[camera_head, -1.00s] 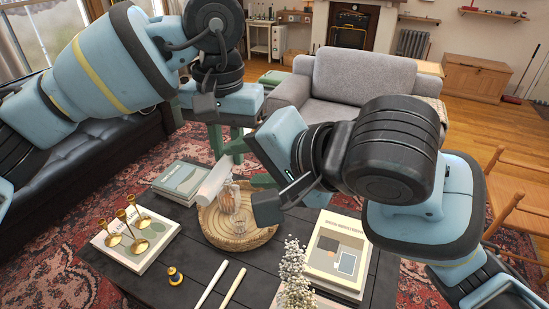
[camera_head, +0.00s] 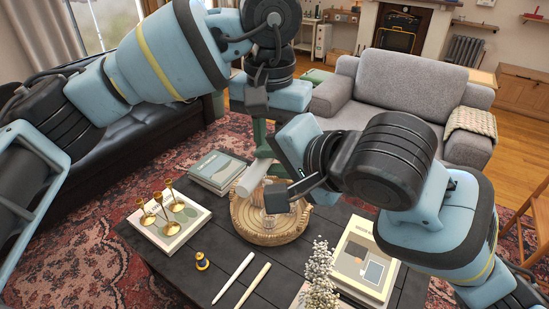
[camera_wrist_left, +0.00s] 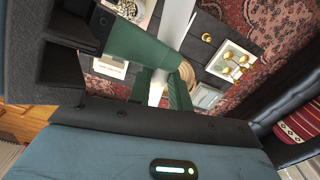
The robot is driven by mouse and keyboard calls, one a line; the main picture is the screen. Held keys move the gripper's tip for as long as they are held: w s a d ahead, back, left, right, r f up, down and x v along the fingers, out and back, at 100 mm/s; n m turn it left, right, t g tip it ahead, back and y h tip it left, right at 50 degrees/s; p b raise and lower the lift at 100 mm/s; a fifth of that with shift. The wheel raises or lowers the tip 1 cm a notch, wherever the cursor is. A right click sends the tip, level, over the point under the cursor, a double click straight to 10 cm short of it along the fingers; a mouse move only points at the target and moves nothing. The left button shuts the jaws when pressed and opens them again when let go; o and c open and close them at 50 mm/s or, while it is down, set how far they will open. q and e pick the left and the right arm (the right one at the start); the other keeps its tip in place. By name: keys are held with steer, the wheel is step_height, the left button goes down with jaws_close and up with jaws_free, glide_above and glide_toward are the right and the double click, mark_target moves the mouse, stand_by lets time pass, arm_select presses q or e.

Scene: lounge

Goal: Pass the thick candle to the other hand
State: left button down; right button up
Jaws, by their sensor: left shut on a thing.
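The thick candle (camera_head: 253,178) is a plain white cylinder, held tilted in the air above the wooden tray on the low table. My left gripper (camera_head: 262,146) comes down from above and is shut on it with green fingers. In the left wrist view the candle (camera_wrist_left: 176,22) reaches up and away from these fingers (camera_wrist_left: 160,88). My right gripper (camera_head: 279,169) is close on the candle's right side in the head view. One large green finger of it (camera_wrist_left: 140,42) shows beside the candle in the wrist view.
Below are a round wooden tray (camera_head: 248,234) with glassware, a book (camera_head: 168,233) with brass candlesticks, and two slim candles (camera_head: 233,278). More books (camera_head: 357,262) and white flowers (camera_head: 321,275) stand at right. A grey armchair (camera_head: 405,85) is behind.

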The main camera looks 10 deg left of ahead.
arm_select(q)
steer(key=c, duration=1.2)
jaws_free()
step_height(320, 180, up, 12)
